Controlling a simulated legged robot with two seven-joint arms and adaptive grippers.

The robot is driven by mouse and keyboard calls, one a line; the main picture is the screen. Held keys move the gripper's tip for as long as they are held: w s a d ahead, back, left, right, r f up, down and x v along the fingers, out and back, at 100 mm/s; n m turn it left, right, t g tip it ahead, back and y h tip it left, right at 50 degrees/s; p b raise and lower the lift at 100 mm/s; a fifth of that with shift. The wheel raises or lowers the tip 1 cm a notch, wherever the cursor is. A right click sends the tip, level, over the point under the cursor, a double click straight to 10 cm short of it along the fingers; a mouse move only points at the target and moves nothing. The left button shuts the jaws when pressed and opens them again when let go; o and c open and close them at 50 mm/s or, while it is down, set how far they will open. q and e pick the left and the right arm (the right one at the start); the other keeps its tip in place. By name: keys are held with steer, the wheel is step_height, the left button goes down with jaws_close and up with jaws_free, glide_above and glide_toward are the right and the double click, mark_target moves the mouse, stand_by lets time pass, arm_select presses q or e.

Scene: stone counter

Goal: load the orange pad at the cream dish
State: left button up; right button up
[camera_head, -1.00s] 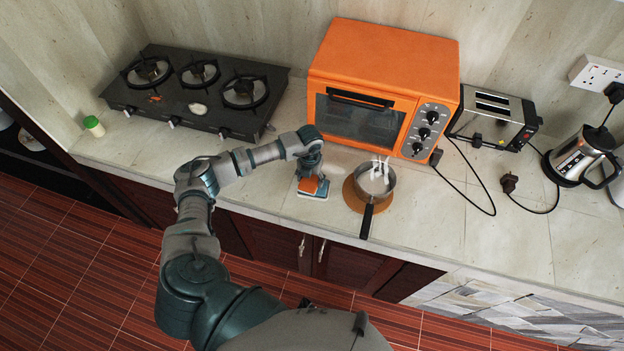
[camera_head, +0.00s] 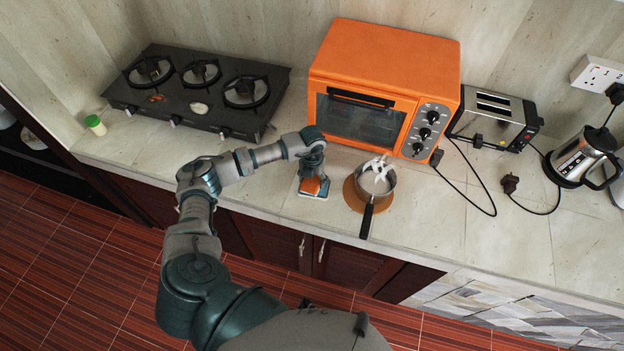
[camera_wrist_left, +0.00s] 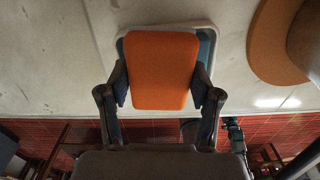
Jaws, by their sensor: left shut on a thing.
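The orange pad (camera_head: 311,186) is held upright between the fingers of my left gripper (camera_head: 314,178), near the front of the counter. In the left wrist view the pad (camera_wrist_left: 162,70) fills the space between the two fingers of the left gripper (camera_wrist_left: 160,88), which is shut on it. A shallow dish with a pale cream rim (camera_wrist_left: 208,30) and a blue-grey inside lies right below the pad; its edge (camera_head: 312,198) also shows in the head view. The pad hides most of the dish, and I cannot tell whether they touch. My right gripper is not in view.
A saucepan (camera_head: 380,181) with white pieces in it stands on a round brown board (camera_head: 352,196) just right of the dish, its handle toward the front. An orange oven (camera_head: 384,62) stands behind. A black hob (camera_head: 190,85) is at left. The front counter edge is close.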

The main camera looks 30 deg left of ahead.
mark_target(315, 181)
arm_select(q)
steer(key=shift+d+f, duration=0.1)
steer(key=shift+d, duration=0.3)
steer(key=shift+d+r, duration=0.3)
steer(key=shift+d, duration=0.05)
steer(key=shift+r+p, duration=0.3)
steer(key=shift+p, duration=0.05)
steer(key=shift+r+p, duration=0.3)
steer(key=shift+r, duration=0.15)
steer(key=shift+a+r+p, duration=0.3)
steer(key=shift+r+p, duration=0.2)
steer(key=shift+r, duration=0.2)
steer(key=r, duration=0.1)
steer(key=r+p, duration=0.1)
steer(key=p, duration=0.1)
steer(key=shift+a+r, duration=0.25)
steer(key=shift+r, duration=0.15)
steer(key=shift+d+r, duration=0.15)
steer(key=shift+r, duration=0.2)
steer(key=shift+d+r+p, duration=0.15)
steer(key=shift+r+p, duration=0.05)
steer(key=shift+p, duration=0.1)
steer(key=shift+d, duration=0.1)
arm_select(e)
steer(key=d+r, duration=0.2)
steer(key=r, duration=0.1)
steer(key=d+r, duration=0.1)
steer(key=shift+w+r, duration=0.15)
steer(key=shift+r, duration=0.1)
